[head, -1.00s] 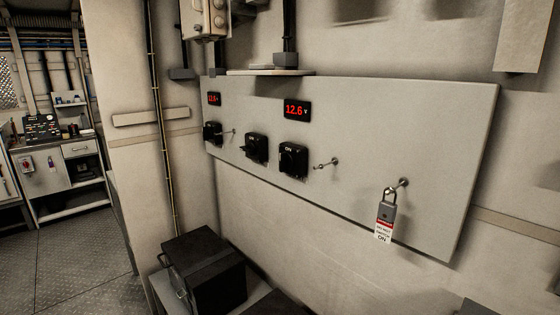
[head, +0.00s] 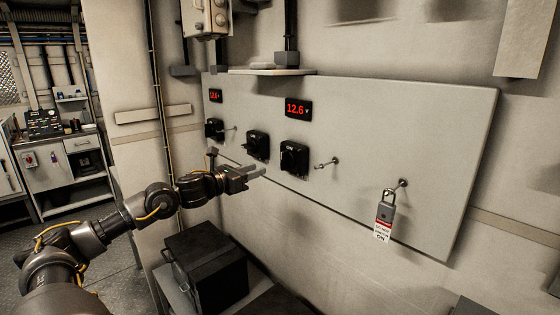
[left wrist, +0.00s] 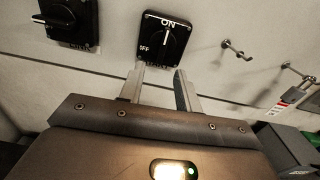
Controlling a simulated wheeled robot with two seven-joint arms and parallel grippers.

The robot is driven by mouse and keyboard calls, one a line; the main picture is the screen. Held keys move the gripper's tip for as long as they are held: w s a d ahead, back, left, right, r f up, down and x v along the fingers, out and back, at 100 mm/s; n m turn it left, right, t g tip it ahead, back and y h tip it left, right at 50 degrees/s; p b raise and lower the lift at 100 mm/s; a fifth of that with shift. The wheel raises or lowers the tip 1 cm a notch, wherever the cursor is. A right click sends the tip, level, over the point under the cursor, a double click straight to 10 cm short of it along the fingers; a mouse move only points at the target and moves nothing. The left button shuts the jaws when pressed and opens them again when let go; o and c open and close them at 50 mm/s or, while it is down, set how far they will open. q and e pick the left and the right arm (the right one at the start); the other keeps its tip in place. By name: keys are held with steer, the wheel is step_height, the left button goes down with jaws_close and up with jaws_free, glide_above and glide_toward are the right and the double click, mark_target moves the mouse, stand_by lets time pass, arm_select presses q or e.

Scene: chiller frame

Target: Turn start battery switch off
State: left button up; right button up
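Three black rotary switches sit on a pale wall panel (head: 400,150): a left one (head: 213,129), a middle one (head: 257,144) and a right one (head: 294,158). I cannot read which is the start battery switch. In the left wrist view the right switch (left wrist: 160,39) has ON at its top and OFF at its left; its knob stands upright, toward ON. The middle switch (left wrist: 66,22) shows at the upper left. My left gripper (head: 255,170) is open and empty, below the middle and right switches. In the left wrist view its fingers (left wrist: 159,82) are apart, just below the right switch. My right gripper is out of view.
Red voltage displays (head: 298,108) sit above the switches. A peg (head: 328,163) sticks out right of the right switch. A padlock with a tag (head: 384,215) hangs from another peg farther right. A black box (head: 208,270) stands below the panel.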

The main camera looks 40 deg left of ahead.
mark_target(281, 160)
arm_select(q)
steer(key=w, duration=0.3)
steer(key=w+d+r, duration=0.1)
steer(key=w, duration=0.1)
steer(key=shift+w+p, duration=0.25)
steer(key=shift+p, duration=0.1)
steer(key=w+p, duration=0.2)
steer(key=w, duration=0.2)
steer(key=shift+w+d+f+p, duration=0.2)
steer(key=shift+w+p, duration=0.15)
steer(key=shift+w, duration=0.3)
jaws_close()
